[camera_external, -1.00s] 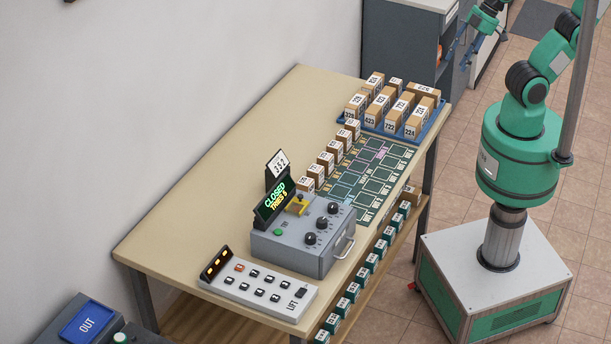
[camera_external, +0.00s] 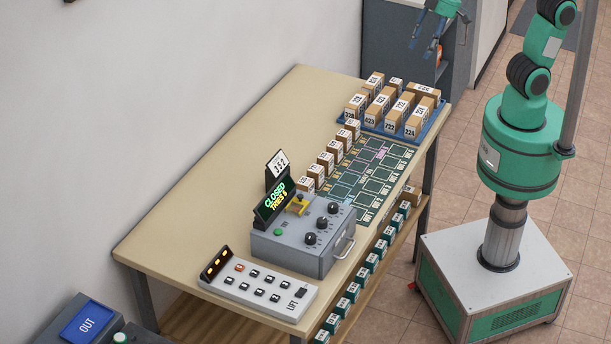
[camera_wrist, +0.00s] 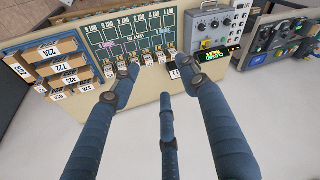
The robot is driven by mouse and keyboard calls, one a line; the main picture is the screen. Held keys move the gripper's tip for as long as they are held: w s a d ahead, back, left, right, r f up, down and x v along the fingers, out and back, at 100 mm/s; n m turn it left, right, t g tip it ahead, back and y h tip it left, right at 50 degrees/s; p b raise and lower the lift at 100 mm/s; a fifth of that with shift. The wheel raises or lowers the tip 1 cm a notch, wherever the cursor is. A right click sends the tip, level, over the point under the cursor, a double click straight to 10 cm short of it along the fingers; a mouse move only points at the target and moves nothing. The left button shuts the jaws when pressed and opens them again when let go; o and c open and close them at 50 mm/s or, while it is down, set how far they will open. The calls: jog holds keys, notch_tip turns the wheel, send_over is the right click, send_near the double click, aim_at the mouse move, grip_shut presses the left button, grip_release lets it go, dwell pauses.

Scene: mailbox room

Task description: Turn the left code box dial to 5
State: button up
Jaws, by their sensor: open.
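The grey code box (camera_external: 290,250) stands on the near half of the table. Its top has a row of three black dials; the leftmost dial (camera_external: 310,238) is lowest in the row. The dial settings are too small to read. The box's display (camera_external: 272,202) reads "CLOSED TRIES 5", and a card (camera_external: 277,163) behind it reads 352. My gripper (camera_external: 430,47) is open and empty, high at the top of the external view, well away from the box. In the wrist view my gripper (camera_wrist: 158,76) has its blue fingers spread, with the code box (camera_wrist: 208,49) upper right, beyond the fingers.
A grey button panel marked LIFT (camera_external: 258,288) sits left of the box. A green slot mat (camera_external: 372,178) lies to its right, edged by several small numbered boxes. A blue tray (camera_external: 371,128) of parcels is at the far end. The table's wall side is clear.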

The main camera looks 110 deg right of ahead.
jog(key=w+a+r+m+g+p, duration=0.1)
jog(key=w+a+m+p, duration=0.3)
jog(key=w, duration=1.2)
jog(key=m+g+p, duration=0.3)
jog(key=p, duration=0.5)
send_over(311, 235)
notch_tip(311, 235, down, 28)
jog(key=shift+w, duration=0.1)
jog(key=shift+f+p, duration=0.9)
jog(key=shift+f, duration=5.95)
jog(key=shift+c, duration=0.6)
